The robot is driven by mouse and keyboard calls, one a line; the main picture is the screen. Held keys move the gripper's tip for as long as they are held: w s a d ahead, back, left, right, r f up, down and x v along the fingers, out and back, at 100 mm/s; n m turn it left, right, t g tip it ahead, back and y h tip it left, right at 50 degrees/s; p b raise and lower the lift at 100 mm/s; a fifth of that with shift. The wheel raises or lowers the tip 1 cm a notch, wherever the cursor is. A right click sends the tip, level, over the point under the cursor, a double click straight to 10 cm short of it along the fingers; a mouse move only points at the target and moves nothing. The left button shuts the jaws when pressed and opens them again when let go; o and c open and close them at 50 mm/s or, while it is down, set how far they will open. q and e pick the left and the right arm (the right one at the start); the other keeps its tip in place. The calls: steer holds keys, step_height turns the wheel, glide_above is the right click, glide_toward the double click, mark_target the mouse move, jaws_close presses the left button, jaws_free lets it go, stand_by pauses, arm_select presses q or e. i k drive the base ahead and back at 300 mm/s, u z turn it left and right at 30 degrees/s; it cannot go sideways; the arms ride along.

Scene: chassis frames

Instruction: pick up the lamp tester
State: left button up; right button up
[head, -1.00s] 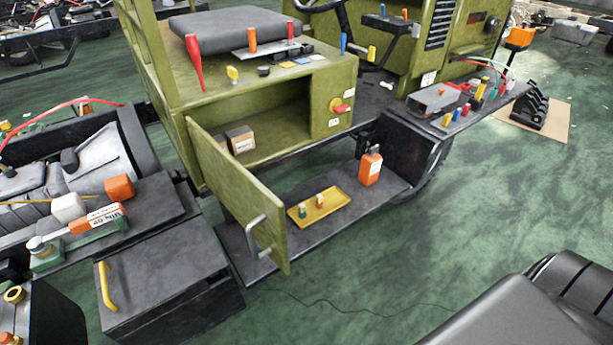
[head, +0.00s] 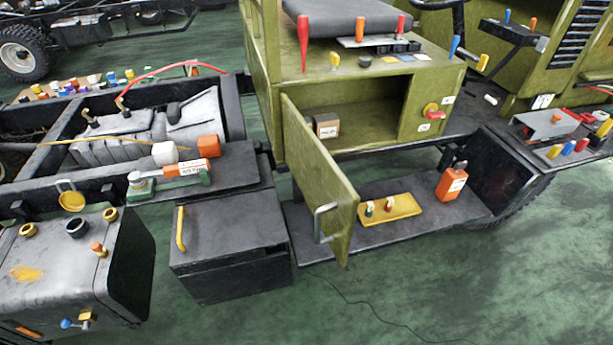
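I cannot tell for sure which item is the lamp tester. Several small tools stand or lie on the olive cabinet: a red tapered tool (head: 303,42), an orange-handled one (head: 360,29), a second red one (head: 401,25) and a small yellow one (head: 334,62). A blue-handled tool (head: 454,46) stands at the cabinet's right edge. An orange and white labelled device (head: 192,170) lies on a green base on the dark left ledge. Neither of my grippers is in view.
The olive cabinet door (head: 318,175) hangs open, a small brown box (head: 327,126) inside. A yellow tray (head: 391,208) and an orange container (head: 451,182) rest on the low step. A grey tank (head: 70,262) stands at left. The green floor (head: 500,300) is clear at front right.

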mark_target(451, 183)
steer(key=u, duration=3.3)
steer(key=k, duration=1.75)
steer(key=z, duration=2.15)
